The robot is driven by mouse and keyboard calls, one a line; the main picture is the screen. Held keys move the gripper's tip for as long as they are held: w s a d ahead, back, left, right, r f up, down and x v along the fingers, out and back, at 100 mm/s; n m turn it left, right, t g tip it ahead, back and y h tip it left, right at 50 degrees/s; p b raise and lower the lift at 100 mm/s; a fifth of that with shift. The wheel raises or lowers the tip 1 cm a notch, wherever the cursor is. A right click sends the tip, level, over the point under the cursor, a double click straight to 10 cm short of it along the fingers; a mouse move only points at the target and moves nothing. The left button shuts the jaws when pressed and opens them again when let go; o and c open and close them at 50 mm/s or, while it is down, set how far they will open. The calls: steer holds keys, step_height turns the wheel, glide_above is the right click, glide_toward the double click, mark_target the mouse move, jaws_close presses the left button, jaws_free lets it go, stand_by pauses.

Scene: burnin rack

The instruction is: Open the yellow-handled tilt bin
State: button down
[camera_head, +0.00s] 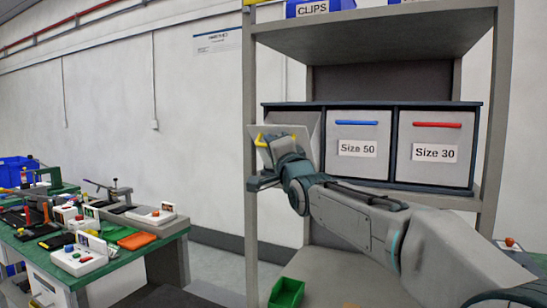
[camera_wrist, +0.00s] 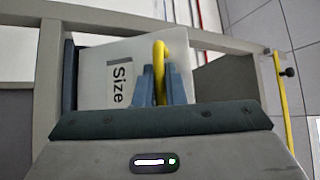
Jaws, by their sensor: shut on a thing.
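The yellow-handled tilt bin (camera_head: 306,122) is the leftmost of three bins in a dark-framed cabinet on the shelf. Its pale front leans out of the frame at the top, so it stands at least partly tilted open. My gripper (camera_wrist: 159,78) is shut on the yellow handle (camera_wrist: 160,48), with a blue finger on each side of it in the wrist view. In the head view the yellow handle (camera_head: 261,139) shows just above my wrist, which hides much of the bin front. The "Size" label (camera_wrist: 118,80) is partly covered by my gripper.
The blue-handled "Size 50" bin (camera_head: 357,165) and red-handled "Size 30" bin (camera_head: 434,167) are closed, right of my gripper. A grey shelf post (camera_head: 251,220) stands close by at left. A green bin (camera_head: 287,292) sits below. A cluttered green workbench (camera_head: 160,232) is at left.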

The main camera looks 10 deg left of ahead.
steer(key=shift+s+a+f+n+y+b, duration=0.1)
steer(key=shift+s+f+n+y+b, duration=0.2)
steer(key=shift+f+n+b, duration=0.45)
steer(key=shift+r+m, duration=0.15)
steer(key=shift+m, duration=0.1)
steer(key=c, duration=1.5)
jaws_free()
steer(key=shift+s, duration=0.1)
steer(key=b+v, duration=0.1)
steer(key=v, duration=1.2)
steer(key=shift+s+f+b, duration=0.2)
steer(key=shift+f+b, duration=0.1)
steer(key=shift+d, duration=0.25)
